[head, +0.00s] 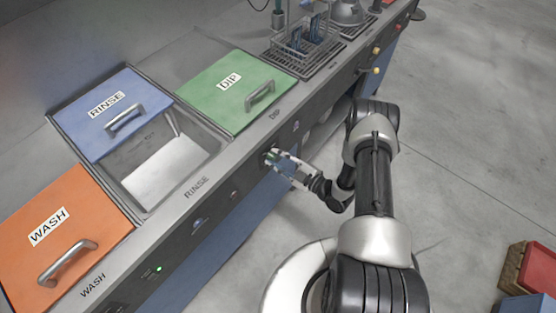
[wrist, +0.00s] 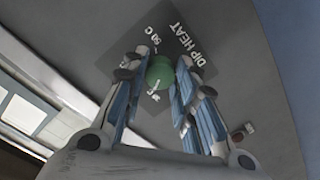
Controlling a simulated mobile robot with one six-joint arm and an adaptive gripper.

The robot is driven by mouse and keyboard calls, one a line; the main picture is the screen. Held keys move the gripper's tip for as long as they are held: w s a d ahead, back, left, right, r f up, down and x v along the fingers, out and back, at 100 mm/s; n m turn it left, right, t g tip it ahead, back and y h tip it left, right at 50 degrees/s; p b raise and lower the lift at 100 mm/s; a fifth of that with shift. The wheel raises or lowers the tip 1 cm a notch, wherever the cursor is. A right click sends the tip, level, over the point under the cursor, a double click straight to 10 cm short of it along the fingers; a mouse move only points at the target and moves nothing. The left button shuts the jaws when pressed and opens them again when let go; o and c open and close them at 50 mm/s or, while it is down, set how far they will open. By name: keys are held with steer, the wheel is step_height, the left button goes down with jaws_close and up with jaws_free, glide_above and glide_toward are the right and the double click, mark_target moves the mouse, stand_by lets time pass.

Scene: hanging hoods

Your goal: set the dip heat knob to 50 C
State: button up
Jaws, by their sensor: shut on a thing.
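The dip heat knob (wrist: 160,72) is green and round in the wrist view. It sits on a dark plate lettered "DIP HEAT" (wrist: 188,46), with a "50 C" mark (wrist: 160,38) beyond it and another small white mark below it. I cannot tell which mark the knob points to. My gripper (wrist: 162,68) is shut on the knob, one finger on each side. In the head view my gripper (head: 274,158) meets the dark front panel below the "DIP" label, and it mostly hides the knob.
The green DIP lid (head: 225,100) and orange WASH lid (head: 50,250) are on the counter. A wire rack (head: 290,50) is at the back. Open floor lies right; a red crate (head: 535,270) stands lower right.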

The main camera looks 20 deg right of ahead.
steer(key=m+b, duration=0.2)
steer(key=m, duration=0.4)
steer(key=shift+f+m+y, duration=0.1)
steer(key=shift+m+y, duration=0.3)
steer(key=m, duration=0.3)
steer(key=shift+m+g, duration=0.3)
steer(key=m, duration=0.7)
steer(key=shift+y, duration=0.3)
steer(key=m, duration=0.3)
steer(key=shift+m, duration=0.4)
steer(key=m+t, duration=0.1)
steer(key=m, duration=0.2)
steer(key=shift+m, duration=2.3)
